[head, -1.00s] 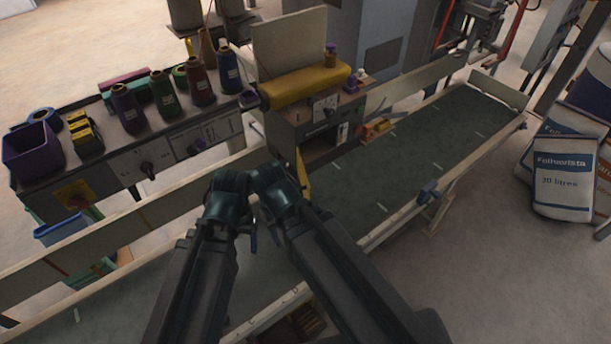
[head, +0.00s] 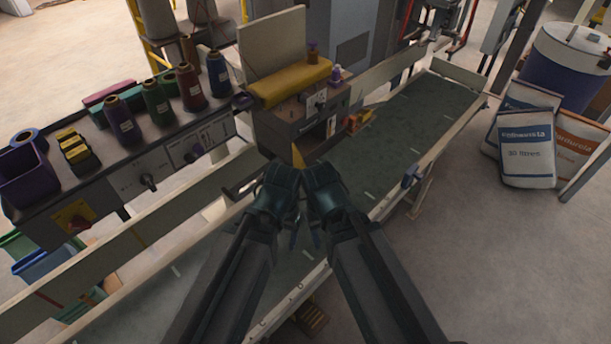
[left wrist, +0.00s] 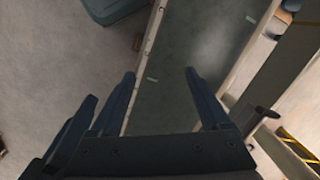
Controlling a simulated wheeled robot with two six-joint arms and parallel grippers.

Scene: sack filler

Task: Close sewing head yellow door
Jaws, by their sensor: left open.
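The sewing head (head: 308,115) is a dark box with a pale front panel, standing behind the conveyor. A yellow cover (head: 290,83) lies along its top. A narrow yellow piece (head: 298,157) shows at its lower front corner, partly hidden by my wrists; I cannot tell whether this is the door's edge. My left gripper (head: 293,240) hangs over the belt in front of the head, apart from the yellow parts. In the left wrist view its jaws (left wrist: 160,76) are open and empty over the belt. My right gripper (head: 316,240) is close beside it, its jaws unclear.
A control panel with several thread cones (head: 158,100) stands left of the head. The green conveyor belt (head: 415,115) runs to the upper right, with a blue clamp (head: 411,175) on its near rail. Sacks (head: 525,148) stand on the floor at right. The right-hand belt is mostly clear.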

